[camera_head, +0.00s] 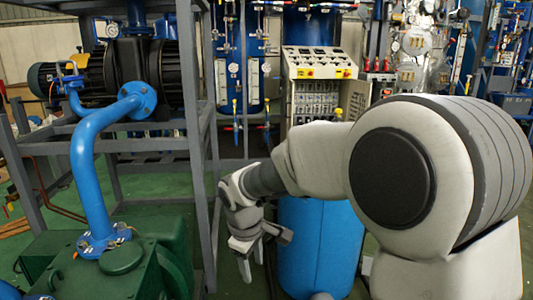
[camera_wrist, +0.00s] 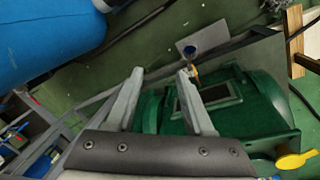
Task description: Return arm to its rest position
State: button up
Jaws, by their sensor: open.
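My gripper (camera_head: 258,256) hangs at the end of my arm, left of the blue cylindrical tank (camera_head: 320,245) in the head view. Its fingers point down. In the wrist view my gripper (camera_wrist: 158,75) shows two grey fingers spread apart with nothing between them. Beyond and below the fingers are the green floor, a grey frame beam and a green machine housing (camera_wrist: 245,110). My arm reaches forward and left from the right side of the head view and hides part of the tank and of the control panel behind it.
A grey steel frame (camera_head: 198,130) stands close left of my gripper. A blue bent pipe (camera_head: 85,165) rises from a green machine (camera_head: 120,270) at lower left. A control panel (camera_head: 318,65) stands behind. In the wrist view the blue tank (camera_wrist: 45,40) fills the upper left.

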jog(key=s+d+r+m+t, duration=0.2)
jog(key=s+d+r+m, duration=0.4)
jog(key=s+d, duration=0.35)
jog(key=s+d+r+m+t, duration=0.1)
jog(key=s+d+r+m, duration=0.45)
jog(key=s+d, duration=0.4)
notch_tip(320, 180, up, 18)
jog(key=s+a+p, duration=0.1)
jog(key=s+p, duration=0.1)
jog(key=p, duration=1.6)
jog(key=shift+s+a+m+y+p, duration=0.2)
jog(key=shift+a+m+y+p, duration=0.1)
jog(key=shift+a+m+y, duration=0.1)
